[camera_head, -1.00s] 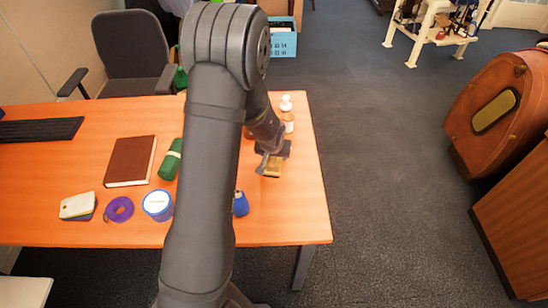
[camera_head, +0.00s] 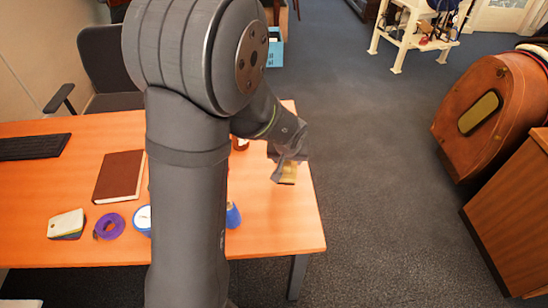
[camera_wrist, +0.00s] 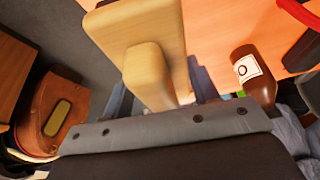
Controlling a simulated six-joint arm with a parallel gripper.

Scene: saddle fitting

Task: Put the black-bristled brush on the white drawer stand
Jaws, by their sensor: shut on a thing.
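The brush (camera_head: 288,174) is a pale wooden block over the right end of the orange desk in the head view. My gripper (camera_head: 281,168) is shut on it. In the wrist view the brush's wooden back and raised grip (camera_wrist: 148,72) fill the upper middle, between my fingers. Its bristles are hidden, so I cannot tell their colour. A white stand (camera_head: 410,42) with legs and items on it is on the floor at the far upper right. I cannot make out drawers on it.
The desk (camera_head: 270,225) holds a brown book (camera_head: 119,176), purple tape (camera_head: 109,227) and a blue item (camera_head: 233,215). A brown bottle (camera_wrist: 255,78) stands near my gripper. A brown leather saddle-like object (camera_head: 490,115) and wooden cabinet (camera_head: 515,220) are at right. Carpet between is clear.

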